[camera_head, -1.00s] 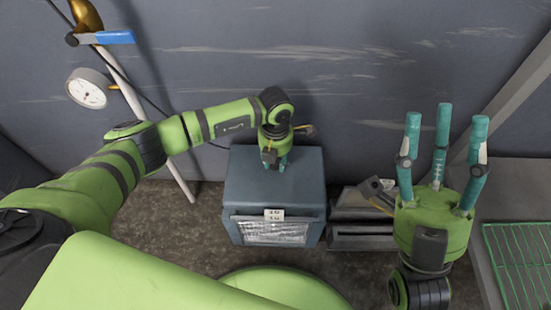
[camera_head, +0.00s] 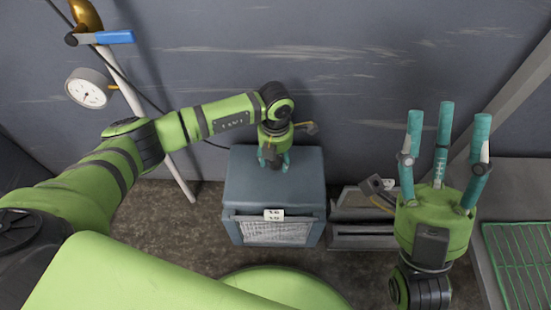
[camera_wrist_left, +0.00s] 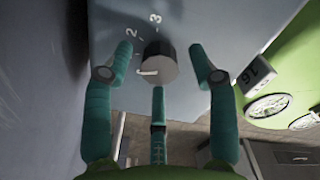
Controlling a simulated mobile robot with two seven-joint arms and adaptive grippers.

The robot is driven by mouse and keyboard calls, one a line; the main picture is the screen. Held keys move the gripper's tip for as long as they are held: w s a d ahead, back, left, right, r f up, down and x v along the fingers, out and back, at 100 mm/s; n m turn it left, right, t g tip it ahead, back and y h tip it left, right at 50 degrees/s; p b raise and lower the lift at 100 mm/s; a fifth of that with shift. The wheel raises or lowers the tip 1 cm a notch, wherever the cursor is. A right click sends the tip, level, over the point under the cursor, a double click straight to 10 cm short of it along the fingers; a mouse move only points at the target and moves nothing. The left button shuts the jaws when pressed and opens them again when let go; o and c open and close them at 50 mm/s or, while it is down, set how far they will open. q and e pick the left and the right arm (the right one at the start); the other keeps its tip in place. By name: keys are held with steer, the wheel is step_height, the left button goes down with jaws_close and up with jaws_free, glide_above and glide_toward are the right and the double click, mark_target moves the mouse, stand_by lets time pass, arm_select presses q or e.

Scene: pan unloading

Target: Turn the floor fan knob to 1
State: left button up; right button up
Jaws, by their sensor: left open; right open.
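The floor fan (camera_head: 275,190) is a blue-grey box with a mesh front, standing on the floor by the wall. Its dark round knob (camera_wrist_left: 157,66) shows in the left wrist view, with a white mark on its face and the numerals 2 and 3 beside it. The numeral 1 cannot be made out. My left gripper (camera_head: 274,164) points down over the fan's top, its three teal fingers open around the knob with gaps at the sides. It hides the knob in the head view. My right gripper (camera_head: 447,120) is open and empty, fingers up, to the right.
A pipe with a gauge (camera_head: 88,88) and a blue-handled valve (camera_head: 110,37) stands at the left by the wall. Grey metal parts (camera_head: 360,232) lie right of the fan. A green rack (camera_head: 520,265) is at the far right.

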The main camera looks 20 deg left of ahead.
arm_select(q)
step_height(320, 180, up, 11)
steer(key=shift+f, duration=0.2)
stand_by(0.5)
